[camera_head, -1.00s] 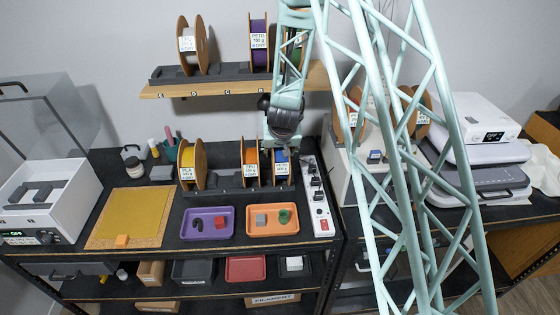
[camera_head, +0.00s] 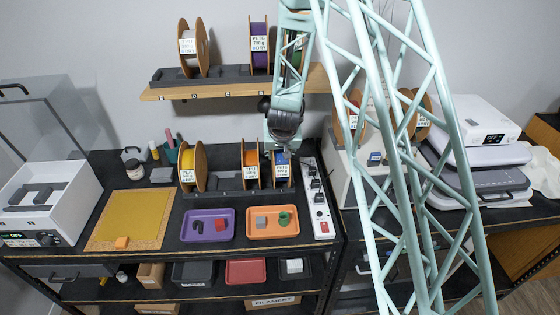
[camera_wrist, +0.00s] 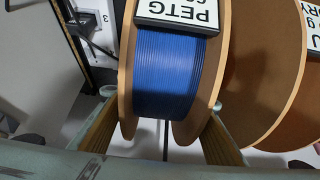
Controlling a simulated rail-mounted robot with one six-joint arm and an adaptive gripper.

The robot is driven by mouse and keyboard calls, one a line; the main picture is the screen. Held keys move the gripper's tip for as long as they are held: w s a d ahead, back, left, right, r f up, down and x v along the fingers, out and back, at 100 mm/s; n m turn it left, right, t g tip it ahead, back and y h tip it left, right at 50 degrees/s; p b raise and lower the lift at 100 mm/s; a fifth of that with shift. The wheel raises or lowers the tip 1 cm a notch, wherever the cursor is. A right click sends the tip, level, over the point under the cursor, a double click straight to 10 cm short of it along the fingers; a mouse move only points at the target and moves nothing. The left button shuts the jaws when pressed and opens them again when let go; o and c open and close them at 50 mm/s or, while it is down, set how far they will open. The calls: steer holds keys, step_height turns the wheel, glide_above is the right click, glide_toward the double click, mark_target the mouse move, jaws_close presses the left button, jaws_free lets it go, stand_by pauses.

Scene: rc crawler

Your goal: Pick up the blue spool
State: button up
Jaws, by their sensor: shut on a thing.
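The blue spool (camera_head: 282,170) stands upright at the right end of the dark rack on the bench, its flanges brown and a PETG label on its front. My gripper (camera_head: 281,153) is over it from above. In the wrist view the blue spool (camera_wrist: 172,78) fills the middle, and my gripper (camera_wrist: 160,112) has a finger along each brown flange, shut on it. The spool's underside is hidden, so I cannot tell whether it is clear of the rack.
An orange spool (camera_head: 251,165) stands close on the left, and a yellow spool (camera_head: 193,166) farther left. A white power strip (camera_head: 318,202) lies close on the right. Purple (camera_head: 190,232) and orange (camera_head: 255,235) trays lie in front. The upper shelf (camera_head: 215,87) holds more spools.

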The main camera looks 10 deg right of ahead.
steer(key=shift+r, duration=0.2)
steer(key=shift+r+p, duration=1.5)
steer(key=shift+r, duration=3.3)
